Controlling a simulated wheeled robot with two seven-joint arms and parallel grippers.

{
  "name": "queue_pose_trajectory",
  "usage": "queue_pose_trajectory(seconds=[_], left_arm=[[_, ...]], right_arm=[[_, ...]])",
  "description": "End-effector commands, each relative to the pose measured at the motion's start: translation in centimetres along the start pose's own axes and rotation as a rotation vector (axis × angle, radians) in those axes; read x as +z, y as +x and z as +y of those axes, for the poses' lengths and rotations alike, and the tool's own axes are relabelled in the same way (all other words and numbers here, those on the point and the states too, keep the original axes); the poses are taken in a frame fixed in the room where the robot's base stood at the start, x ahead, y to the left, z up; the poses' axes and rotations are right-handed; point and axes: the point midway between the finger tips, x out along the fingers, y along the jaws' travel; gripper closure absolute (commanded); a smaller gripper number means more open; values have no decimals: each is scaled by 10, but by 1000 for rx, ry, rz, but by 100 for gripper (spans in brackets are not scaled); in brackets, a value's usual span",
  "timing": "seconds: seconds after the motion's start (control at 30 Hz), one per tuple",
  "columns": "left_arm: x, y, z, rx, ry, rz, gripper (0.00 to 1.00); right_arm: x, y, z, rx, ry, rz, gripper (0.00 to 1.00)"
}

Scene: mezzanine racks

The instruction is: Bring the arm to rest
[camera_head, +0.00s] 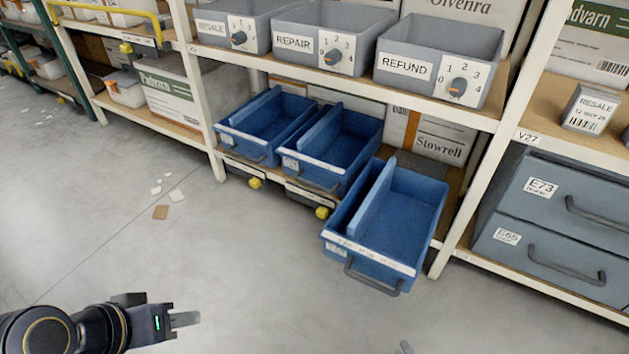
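My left arm comes in at the lower left, and its gripper (184,319) points right over the bare floor. Its fingers are seen from the side as one short grey piece, so I cannot tell whether they are apart. Nothing shows held in it. Only a small grey tip of what looks like my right gripper (405,347) shows at the bottom edge; the rest is out of frame. Both are well apart from the rack.
A blue drawer bin (408,207) sticks out from the rack's lower shelf, with two blue bins (335,150) to its left. Grey bins labelled RESALE, REPAIR and REFUND (440,55) stand above. Grey drawers (555,235) are at right. Paper scraps (161,212) lie on open floor.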

Motion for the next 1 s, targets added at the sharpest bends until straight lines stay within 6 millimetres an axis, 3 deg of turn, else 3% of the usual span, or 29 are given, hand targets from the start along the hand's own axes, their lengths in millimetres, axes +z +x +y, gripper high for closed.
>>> queue_pose_trajectory(seconds=[0.37, 0.57, 0.77, 1.0], left_arm=[[0, 0, 0, 0, 0, 0, 64], [0, 0, 0, 0, 0, 0, 64], [0, 0, 0, 0, 0, 0, 64], [0, 0, 0, 0, 0, 0, 64]], right_arm=[[10, 12, 55, 65, -276, 201, 60], [8, 20, 102, 131, -513, 372, 60], [-10, 26, 172, 257, -904, 639, 60], [-57, 7, 259, 511, -1546, 1033, 60]])
